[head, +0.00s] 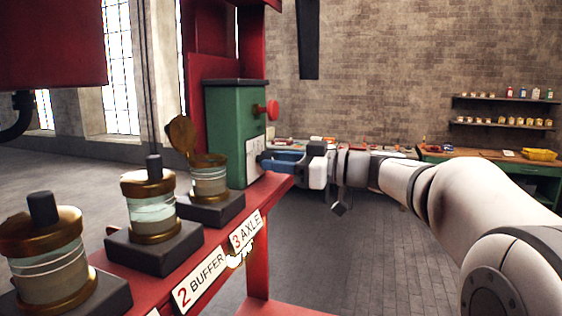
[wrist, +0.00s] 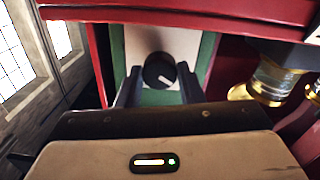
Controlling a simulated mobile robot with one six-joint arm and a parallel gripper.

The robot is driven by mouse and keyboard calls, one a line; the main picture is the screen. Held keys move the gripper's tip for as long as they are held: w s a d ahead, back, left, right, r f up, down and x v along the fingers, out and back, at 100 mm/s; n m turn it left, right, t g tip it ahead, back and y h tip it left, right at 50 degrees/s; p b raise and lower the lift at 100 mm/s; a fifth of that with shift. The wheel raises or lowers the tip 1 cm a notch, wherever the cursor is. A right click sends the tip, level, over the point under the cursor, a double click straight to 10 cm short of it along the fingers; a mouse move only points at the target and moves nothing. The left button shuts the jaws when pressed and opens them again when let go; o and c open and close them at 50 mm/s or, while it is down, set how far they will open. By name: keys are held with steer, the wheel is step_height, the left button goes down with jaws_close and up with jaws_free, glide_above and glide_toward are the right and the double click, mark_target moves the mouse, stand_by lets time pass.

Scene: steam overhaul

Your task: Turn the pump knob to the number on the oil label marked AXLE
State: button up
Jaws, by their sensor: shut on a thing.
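The green pump box (head: 225,130) stands at the far end of the red bench, with a white dial plate (head: 255,146) on its right face. The black pump knob (wrist: 159,70) sits on that plate; its white mark points to the lower right in the wrist view. My gripper (head: 264,160) is shut on the knob, with one finger on either side in the wrist view (wrist: 159,88). No dial numbers can be read. The white label (head: 246,232) on the bench's front edge reads "3 AXLE".
Another label (head: 199,289) reads "2 BUFFER". Three glass-and-brass oil cups stand on black bases; the far cup (head: 209,180) has its lid up, the middle (head: 151,207) and near (head: 46,252) ones look closed. A red handle (head: 268,110) projects above the plate.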

steer(key=shift+c, duration=1)
